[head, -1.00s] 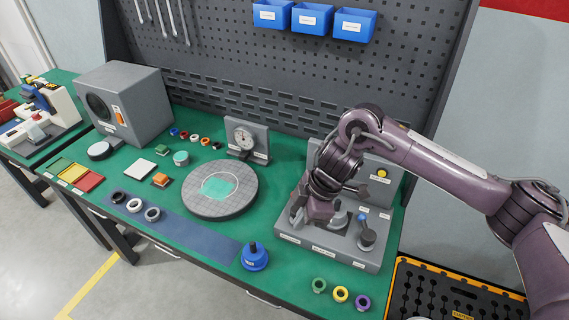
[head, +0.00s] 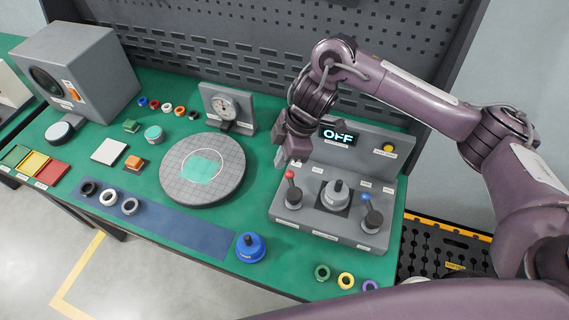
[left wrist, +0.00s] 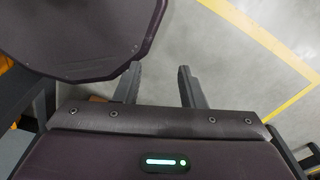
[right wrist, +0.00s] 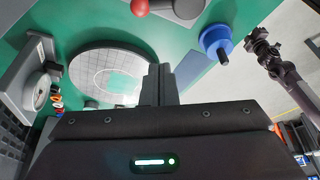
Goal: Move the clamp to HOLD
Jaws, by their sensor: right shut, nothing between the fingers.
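The grey test station (head: 330,232) stands at the bench's right end; its labels are too small to read. It has a red-knobbed lever (head: 290,176) on the left, a round grey fixture (head: 337,193) in the middle and a blue-knobbed lever (head: 367,197) on the right. I cannot tell which part is the clamp. Its display (head: 338,136) reads OFF. My right gripper (head: 286,160) is shut and empty, above the station's back left, apart from the red knob. That knob also shows in the right wrist view (right wrist: 140,7). My left gripper (left wrist: 158,80) is open and empty over the floor.
A round gridded plate (head: 175,190) lies left of the station, with a dial gauge (head: 226,108) behind it. A blue knobbed piece (head: 250,248) stands in front. Several coloured rings (head: 345,280) lie at the front right. A pegboard (head: 280,60) rises behind.

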